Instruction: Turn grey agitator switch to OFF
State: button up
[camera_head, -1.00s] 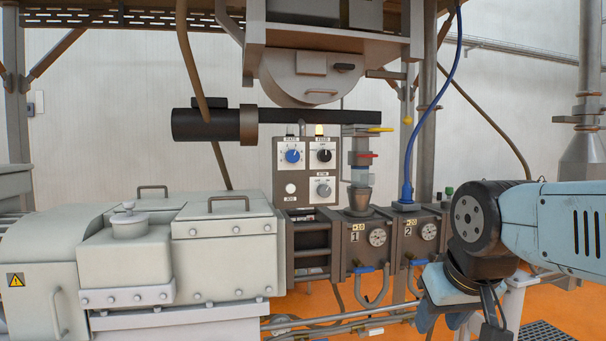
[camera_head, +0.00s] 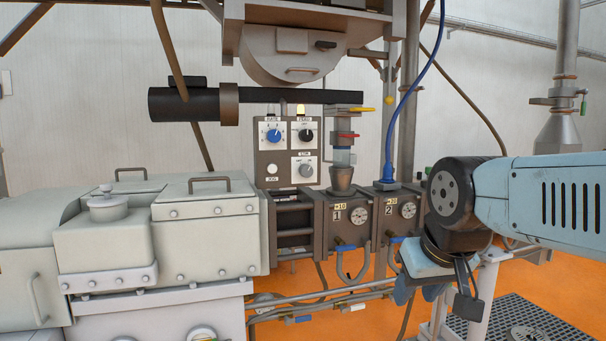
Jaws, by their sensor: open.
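The grey agitator switch (camera_head: 306,171) is a round grey knob on a white plate, at the lower right of the dark control panel (camera_head: 270,152). Its lettering and pointer are too small to read. My gripper (camera_head: 418,290) hangs at the end of my light blue arm, to the right of and below the panel. It is apart from the switch, small and partly hidden by my wrist. Its jaws are open, and I see nothing held in them.
The panel also has a blue knob (camera_head: 273,135), a black knob (camera_head: 306,135), a white button (camera_head: 272,169) and a lit lamp (camera_head: 300,110). A blue hose (camera_head: 391,140) hangs between panel and arm.

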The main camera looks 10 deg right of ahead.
aim_at(306, 170)
jog(key=u, duration=0.95)
jog(key=i, duration=0.1)
jog(key=z, duration=2.7)
jog(key=k, duration=0.95)
jog(key=u, duration=1.55)
jog(key=i, duration=0.95)
